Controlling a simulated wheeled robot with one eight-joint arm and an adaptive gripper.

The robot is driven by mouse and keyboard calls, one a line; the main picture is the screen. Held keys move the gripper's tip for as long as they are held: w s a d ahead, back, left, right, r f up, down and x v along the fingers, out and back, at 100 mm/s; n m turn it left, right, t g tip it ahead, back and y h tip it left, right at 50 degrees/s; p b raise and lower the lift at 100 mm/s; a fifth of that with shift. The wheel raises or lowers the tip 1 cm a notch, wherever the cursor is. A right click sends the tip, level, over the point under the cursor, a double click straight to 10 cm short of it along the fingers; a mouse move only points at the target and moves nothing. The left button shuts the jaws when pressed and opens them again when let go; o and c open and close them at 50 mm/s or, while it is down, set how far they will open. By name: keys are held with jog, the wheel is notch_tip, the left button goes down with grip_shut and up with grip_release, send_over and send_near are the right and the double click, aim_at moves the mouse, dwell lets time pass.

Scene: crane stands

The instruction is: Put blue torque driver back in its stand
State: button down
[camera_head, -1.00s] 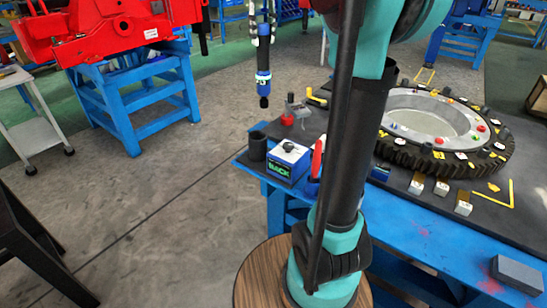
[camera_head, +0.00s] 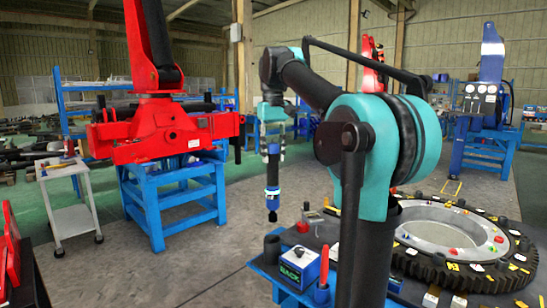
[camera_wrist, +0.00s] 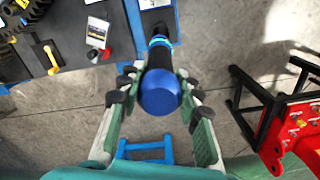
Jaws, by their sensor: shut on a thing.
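My gripper (camera_head: 272,148) is shut on the blue torque driver (camera_head: 272,178), a dark shaft with a blue collar and black tip. It hangs upright, tip down, in free air. In the wrist view, the driver's round blue end cap (camera_wrist: 160,93) sits between the two fingers of my gripper (camera_wrist: 156,78). A black cup (camera_head: 272,247), which looks like the stand, is on the near left corner of the blue table. In the head view the tip shows just above the cup, apart from it; the depth between them is unclear. I cannot make out the cup in the wrist view.
A blue box with a white top (camera_head: 299,267) stands right beside the cup. A red-handled tool (camera_head: 323,264) stands close to its right. A large black gear ring (camera_head: 455,270) fills the table further right.

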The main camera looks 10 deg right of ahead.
aim_at(273, 182)
jog(key=shift+a+f, duration=0.1)
dwell(0.3)
jog(key=shift+f, duration=7.4)
jog(key=c, duration=1)
grip_release()
jog(key=shift+r, duration=2.45)
jog(key=shift+r, duration=0.15)
